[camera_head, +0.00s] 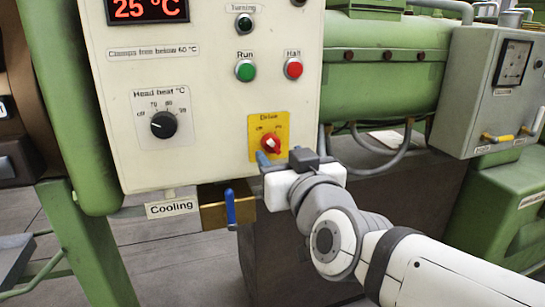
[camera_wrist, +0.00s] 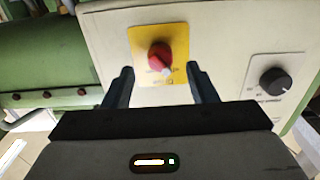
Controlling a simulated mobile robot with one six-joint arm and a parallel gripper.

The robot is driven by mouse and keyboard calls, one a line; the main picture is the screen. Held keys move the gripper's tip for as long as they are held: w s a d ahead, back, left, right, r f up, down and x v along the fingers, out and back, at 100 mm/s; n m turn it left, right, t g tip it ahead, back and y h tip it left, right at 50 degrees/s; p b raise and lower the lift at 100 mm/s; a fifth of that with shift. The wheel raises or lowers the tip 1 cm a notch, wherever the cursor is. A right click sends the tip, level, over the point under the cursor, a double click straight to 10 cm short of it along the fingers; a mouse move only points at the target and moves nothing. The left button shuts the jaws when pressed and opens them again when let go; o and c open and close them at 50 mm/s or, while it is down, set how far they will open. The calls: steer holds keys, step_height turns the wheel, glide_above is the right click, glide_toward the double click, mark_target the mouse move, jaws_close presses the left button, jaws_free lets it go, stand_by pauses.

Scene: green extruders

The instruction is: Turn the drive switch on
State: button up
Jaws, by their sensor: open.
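The drive switch (camera_head: 269,144) is a red rotary knob on a yellow plate (camera_head: 284,122) marked "Drive", low on the right of the pale control panel. In the wrist view, the switch (camera_wrist: 159,55) shows upside down, with a white pointer at its lower edge. I cannot tell for sure whether it points to off or on. My gripper (camera_head: 268,160) is at the plate's lower edge in the head view. In the wrist view, my gripper (camera_wrist: 160,72) is open, its two fingers apart on either side of the knob. Nothing is held; contact with the panel is unclear.
The panel also bears a black head heat dial (camera_head: 163,125), a green Run button (camera_head: 245,70) and a red Halt button (camera_head: 293,68). A blue cooling valve handle (camera_head: 230,206) hangs below. A grey box (camera_head: 482,90) with a yellow handle stands at the right.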

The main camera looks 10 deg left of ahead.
mark_target(275, 149)
steer(key=shift+b+x, duration=0.45)
steer(key=shift+x, duration=1.9)
steer(key=c, duration=1)
